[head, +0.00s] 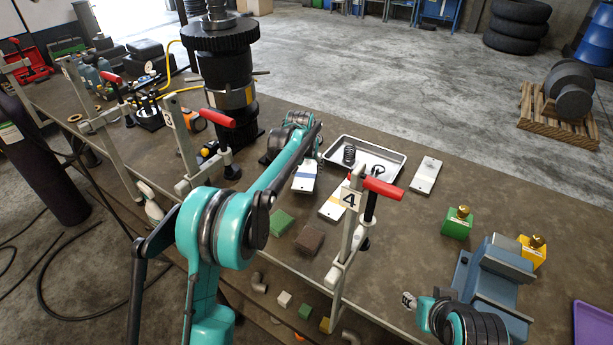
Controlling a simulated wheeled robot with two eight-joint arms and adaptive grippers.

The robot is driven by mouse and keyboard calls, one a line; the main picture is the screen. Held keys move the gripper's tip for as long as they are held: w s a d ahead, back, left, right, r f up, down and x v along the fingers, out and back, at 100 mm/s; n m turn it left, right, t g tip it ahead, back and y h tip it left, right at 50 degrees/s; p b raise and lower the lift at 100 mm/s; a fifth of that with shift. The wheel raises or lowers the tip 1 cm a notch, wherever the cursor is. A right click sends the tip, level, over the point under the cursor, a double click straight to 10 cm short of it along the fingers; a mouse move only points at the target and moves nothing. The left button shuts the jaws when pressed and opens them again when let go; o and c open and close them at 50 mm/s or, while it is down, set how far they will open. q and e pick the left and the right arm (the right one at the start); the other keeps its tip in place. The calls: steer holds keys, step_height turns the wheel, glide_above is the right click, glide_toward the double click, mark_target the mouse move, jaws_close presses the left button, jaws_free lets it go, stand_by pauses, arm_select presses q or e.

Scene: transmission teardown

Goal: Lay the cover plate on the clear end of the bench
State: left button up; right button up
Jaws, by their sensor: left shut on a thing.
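My left arm reaches across the bench (390,235) from the bottom. My left gripper (299,160) is at the near left corner of the metal tray, partly hidden behind my own forearm. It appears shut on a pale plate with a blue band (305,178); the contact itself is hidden. A second pale plate, with a yellowish band (334,207), lies just right of it, partly behind clamp 4. A plain pale plate with small dark holes (426,175) lies flat right of the tray.
The metal tray (397,156) holds a dark spring. Red-handled clamp 4 (349,235) rises at the near edge. The dark transmission (226,75) stands upright to the left. A blue fixture (492,275) and green and yellow bottles (457,224) occupy the right part.

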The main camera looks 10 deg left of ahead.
mark_target(306, 172)
arm_select(q)
step_height(306, 172, down, 3)
steer(key=shift+b, duration=0.4)
arm_select(e)
steer(key=shift+w+f, duration=0.1)
steer(key=shift+f, duration=0.55)
steer(key=shift+r, duration=0.1)
arm_select(q)
steer(key=shift+r, duration=0.1)
steer(key=o, duration=1.7)
steer(key=shift+o, duration=0.2)
